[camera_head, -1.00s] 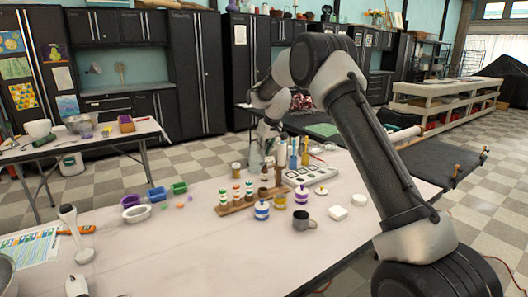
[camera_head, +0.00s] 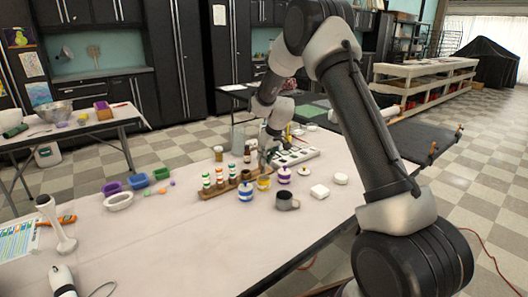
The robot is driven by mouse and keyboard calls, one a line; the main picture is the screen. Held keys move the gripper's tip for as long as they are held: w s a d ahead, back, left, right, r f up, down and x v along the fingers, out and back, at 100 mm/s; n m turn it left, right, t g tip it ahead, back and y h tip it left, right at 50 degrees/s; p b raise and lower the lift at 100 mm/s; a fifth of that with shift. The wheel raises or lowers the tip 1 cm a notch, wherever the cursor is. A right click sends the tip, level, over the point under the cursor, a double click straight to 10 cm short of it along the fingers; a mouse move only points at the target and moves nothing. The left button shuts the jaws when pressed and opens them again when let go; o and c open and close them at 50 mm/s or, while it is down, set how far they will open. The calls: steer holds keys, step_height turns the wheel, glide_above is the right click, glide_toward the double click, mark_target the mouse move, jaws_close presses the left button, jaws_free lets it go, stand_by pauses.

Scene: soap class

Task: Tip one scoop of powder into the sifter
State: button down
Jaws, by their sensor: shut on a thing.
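My gripper (camera_head: 265,153) is small and dark at the end of my arm, low behind the row of jars. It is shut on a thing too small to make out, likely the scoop. The yellow striped jar (camera_head: 263,183) is just in front of it and looks open. A lid (camera_head: 304,171) lies to the right. A grey cup with a side handle (camera_head: 286,203), which looks like the sifter, stands in front of the jars. Its inside is too small to read. A blue striped jar (camera_head: 245,193) and a purple striped jar (camera_head: 285,175) have lids on.
A wooden rack of small bottles (camera_head: 217,189) stands left of the jars. White blocks (camera_head: 320,191) lie to the right. Coloured tubs (camera_head: 137,181) and a white oval dish (camera_head: 118,202) are further left. The front middle of the table (camera_head: 190,245) is clear.

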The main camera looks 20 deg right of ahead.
steer(key=shift+f, duration=3.3)
steer(key=shift+r, duration=4.55)
